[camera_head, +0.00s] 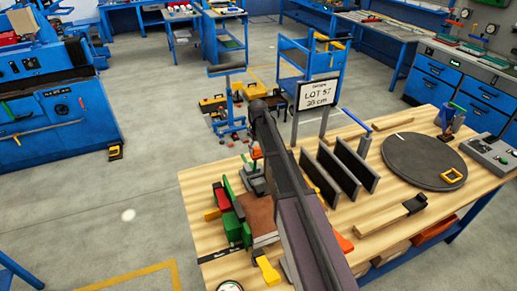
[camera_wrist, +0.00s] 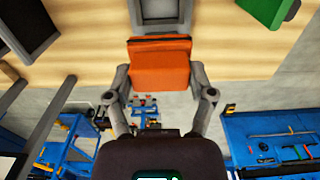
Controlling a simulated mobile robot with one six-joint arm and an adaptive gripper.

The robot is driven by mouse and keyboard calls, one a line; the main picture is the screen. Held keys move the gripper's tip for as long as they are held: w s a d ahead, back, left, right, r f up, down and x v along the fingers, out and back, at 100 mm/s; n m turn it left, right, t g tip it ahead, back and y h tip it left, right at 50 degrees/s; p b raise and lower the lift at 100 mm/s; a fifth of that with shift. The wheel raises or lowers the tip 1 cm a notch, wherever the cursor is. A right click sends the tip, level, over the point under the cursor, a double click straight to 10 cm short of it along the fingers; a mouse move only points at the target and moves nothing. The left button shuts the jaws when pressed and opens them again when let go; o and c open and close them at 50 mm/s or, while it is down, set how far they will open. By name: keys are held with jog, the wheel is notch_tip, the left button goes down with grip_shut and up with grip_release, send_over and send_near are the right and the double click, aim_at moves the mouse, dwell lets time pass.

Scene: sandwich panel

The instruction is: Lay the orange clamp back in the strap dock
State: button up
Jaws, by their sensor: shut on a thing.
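The orange clamp (camera_wrist: 159,66) is between the two fingers of my gripper (camera_wrist: 160,82) in the wrist view, and my gripper is shut on it. In the head view a small part of the clamp (camera_head: 256,151) shows at the left of my arm, which hides most of my gripper. A grey frame-like holder (camera_wrist: 166,22), perhaps the strap dock, lies just beyond the clamp's far edge in the wrist view. A grey piece there (camera_head: 256,184) shows below the clamp in the head view. I cannot tell whether clamp and holder touch.
Dark upright plates (camera_head: 350,166) stand right of my arm on the wooden table (camera_head: 395,190). Green and red blocks (camera_head: 222,198) stand at the left. A round dark disc (camera_head: 424,160) lies at the right. A sign (camera_head: 318,93) stands behind.

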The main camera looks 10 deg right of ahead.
jog(key=shift+f, duration=0.1)
notch_tip(320, 180, down, 14)
jog(key=b, duration=1.4)
jog(key=shift+f, duration=0.15)
jog(key=o, duration=1.1)
